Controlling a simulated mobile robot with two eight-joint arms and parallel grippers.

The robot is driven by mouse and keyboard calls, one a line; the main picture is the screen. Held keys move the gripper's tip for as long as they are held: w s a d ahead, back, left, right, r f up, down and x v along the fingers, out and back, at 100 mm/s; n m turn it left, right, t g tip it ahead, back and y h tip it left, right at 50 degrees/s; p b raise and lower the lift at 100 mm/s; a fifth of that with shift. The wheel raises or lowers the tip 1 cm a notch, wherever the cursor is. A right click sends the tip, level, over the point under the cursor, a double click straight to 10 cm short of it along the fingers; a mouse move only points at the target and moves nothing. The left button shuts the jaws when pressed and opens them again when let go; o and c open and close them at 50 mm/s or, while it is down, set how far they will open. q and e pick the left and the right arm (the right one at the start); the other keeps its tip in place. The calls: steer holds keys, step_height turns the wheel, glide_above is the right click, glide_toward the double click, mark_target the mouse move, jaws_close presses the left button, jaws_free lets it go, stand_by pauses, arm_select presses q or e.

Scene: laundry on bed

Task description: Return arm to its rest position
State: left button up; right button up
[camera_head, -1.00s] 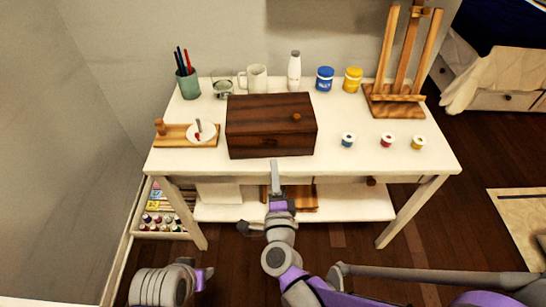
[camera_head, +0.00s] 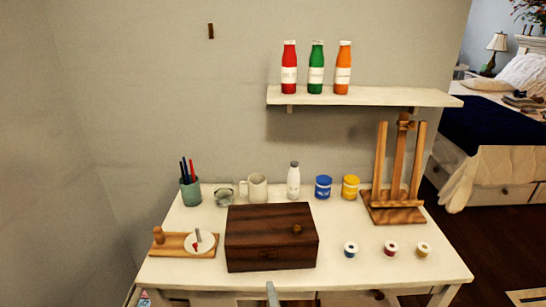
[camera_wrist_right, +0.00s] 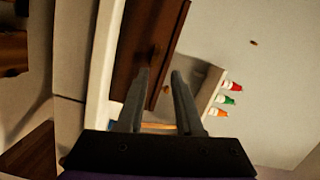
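My right gripper (camera_head: 271,293) shows in the head view only as a grey tip at the bottom edge, in front of the table's front edge. In the right wrist view its two fingers (camera_wrist_right: 160,74) stand apart with nothing between them. The rest of the right arm is out of the head view. The dark wooden box (camera_head: 271,238) sits shut on the white table (camera_head: 335,283), just beyond the gripper tip. A dark brown wooden surface, likely the same box (camera_wrist_right: 150,40), shows past the fingers in the wrist view. My left gripper is in neither view.
On the table stand a pen cup (camera_head: 190,192), a white mug (camera_head: 258,189), a white bottle (camera_head: 293,181), paint jars (camera_head: 323,187), a wooden easel (camera_head: 396,210) and small pots (camera_head: 391,248). A wall shelf (camera_head: 365,96) holds bottles (camera_head: 316,68). A bed (camera_head: 495,128) stands at right.

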steer(key=s+d+f+n+g+h, duration=0.2)
steer(key=s+d+f+n+g, duration=0.4)
steer(key=s+d, duration=0.35)
steer(key=s+d+f+n+g+h, duration=0.2)
steer(key=s+d+f+n+g, duration=0.2)
steer(key=s+d+n+g, duration=0.45)
arm_select(q)
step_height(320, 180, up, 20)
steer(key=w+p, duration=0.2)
steer(key=p, duration=1.5)
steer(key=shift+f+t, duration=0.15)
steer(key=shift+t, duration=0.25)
arm_select(e)
step_height(320, 180, up, 19)
steer(key=m+t, duration=0.1)
steer(key=t, duration=0.1)
steer(key=shift+w+a+r+t+y, duration=0.2)
steer(key=shift+w+t+y, duration=0.05)
steer(key=shift+t+y, duration=0.1)
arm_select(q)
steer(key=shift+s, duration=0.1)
